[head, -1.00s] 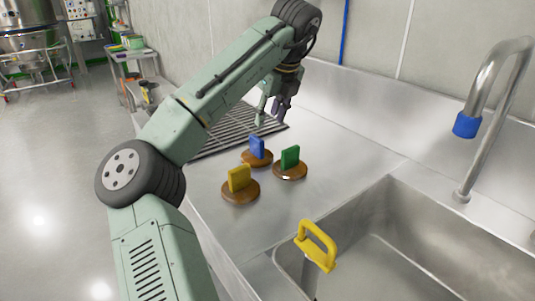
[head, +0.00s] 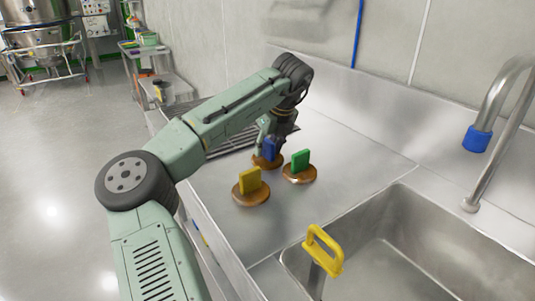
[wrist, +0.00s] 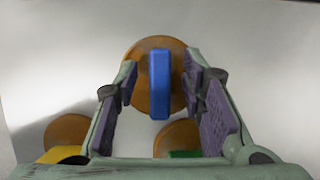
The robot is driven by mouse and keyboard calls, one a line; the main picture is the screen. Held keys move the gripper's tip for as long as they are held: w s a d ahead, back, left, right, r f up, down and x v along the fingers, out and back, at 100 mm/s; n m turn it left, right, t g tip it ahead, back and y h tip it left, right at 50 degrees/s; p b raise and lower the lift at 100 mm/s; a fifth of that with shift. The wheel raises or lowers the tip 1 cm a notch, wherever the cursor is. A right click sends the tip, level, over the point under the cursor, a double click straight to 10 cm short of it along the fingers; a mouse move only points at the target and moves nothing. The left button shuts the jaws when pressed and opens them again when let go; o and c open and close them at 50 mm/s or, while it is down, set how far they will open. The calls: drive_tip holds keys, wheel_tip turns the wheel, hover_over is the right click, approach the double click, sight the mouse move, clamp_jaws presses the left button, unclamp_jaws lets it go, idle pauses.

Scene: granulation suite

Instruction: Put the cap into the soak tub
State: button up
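Three round brown caps with upright coloured tabs stand on the steel counter. The blue-tabbed cap (head: 270,151) is farthest back, and its blue tab (wrist: 160,85) stands between my fingers in the wrist view. The green-tabbed cap (head: 300,166) is to its right, and the yellow-tabbed cap (head: 251,187) is nearer and to the left. My gripper (head: 270,143) is open over the blue-tabbed cap, with a gap between each purple finger pad and the tab. The sink basin (head: 400,235) is at the lower right; I cannot tell if it is the soak tub.
A yellow handle (head: 322,250) rises at the basin's left edge. A tap with a blue collar (head: 477,139) stands behind the basin. A dark slatted rack (head: 232,141) lies behind my arm. Bare counter lies between the caps and the basin.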

drive_tip(key=shift+c, duration=0.4)
clamp_jaws()
idle(0.4)
